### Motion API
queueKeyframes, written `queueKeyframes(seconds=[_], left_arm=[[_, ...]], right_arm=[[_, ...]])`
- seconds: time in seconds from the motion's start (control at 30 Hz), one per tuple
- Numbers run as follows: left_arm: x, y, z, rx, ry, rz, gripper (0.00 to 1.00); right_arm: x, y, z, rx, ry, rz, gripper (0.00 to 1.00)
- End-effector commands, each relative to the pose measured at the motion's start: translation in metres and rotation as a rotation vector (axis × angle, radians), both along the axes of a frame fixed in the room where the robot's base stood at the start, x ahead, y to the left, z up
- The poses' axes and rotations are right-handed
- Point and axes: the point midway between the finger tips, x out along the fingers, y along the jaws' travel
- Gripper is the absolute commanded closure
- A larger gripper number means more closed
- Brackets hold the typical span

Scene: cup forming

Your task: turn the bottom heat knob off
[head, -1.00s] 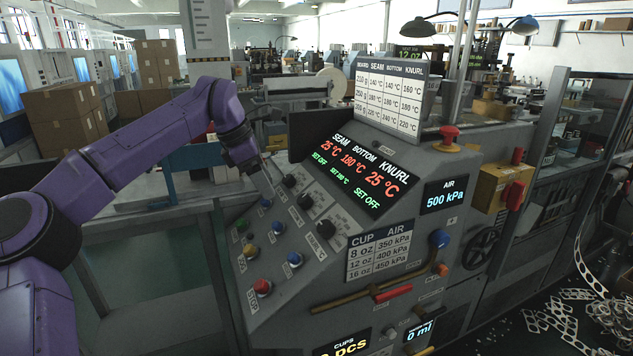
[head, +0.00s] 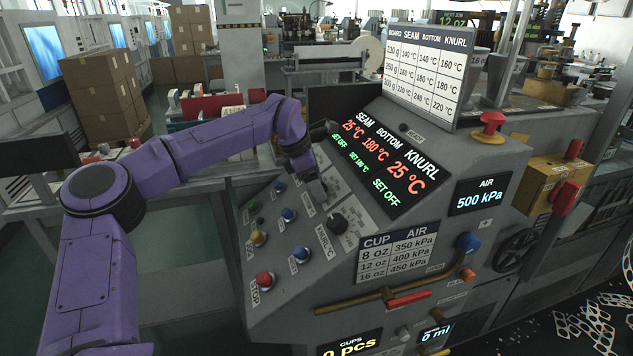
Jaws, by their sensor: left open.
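The heat display (head: 385,165) reads seam 25 °C, set off; bottom 180 °C, with a green set value of about 180 °C; knurl 25 °C, set off. The black knurl knob (head: 338,223) shows below it on the sloping panel. My left gripper (head: 320,192) is up and left of that knob, its fingers pointing down at the panel. It is open, but its fingers are small and dark here. The bottom knob is hidden behind my gripper, so I cannot tell whether they touch. The seam knob is hidden behind my arm. My right gripper is not in view.
Blue buttons (head: 289,214), a yellow button (head: 258,238) and a red stop button (head: 264,279) sit left of the knobs. A brass lever (head: 345,304) runs along the lower panel. A red emergency button (head: 491,127) stands on top.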

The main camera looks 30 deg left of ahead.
Motion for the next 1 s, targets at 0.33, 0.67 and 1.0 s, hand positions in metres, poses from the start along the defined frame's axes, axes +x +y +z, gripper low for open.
queueKeyframes(seconds=[0.33,0.67,1.0], left_arm=[[0.0006,-0.0011,-0.0001,-0.001,-0.002,-0.001,0.68],[0.0008,-0.0018,-0.0005,-0.006,0.004,0.008,0.88],[0.0010,-0.0012,-0.0006,-0.077,0.069,0.140,0.88]], right_arm=[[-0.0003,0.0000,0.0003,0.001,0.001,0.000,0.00],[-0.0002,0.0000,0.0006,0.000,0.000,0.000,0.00],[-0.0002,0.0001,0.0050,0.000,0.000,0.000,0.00]])
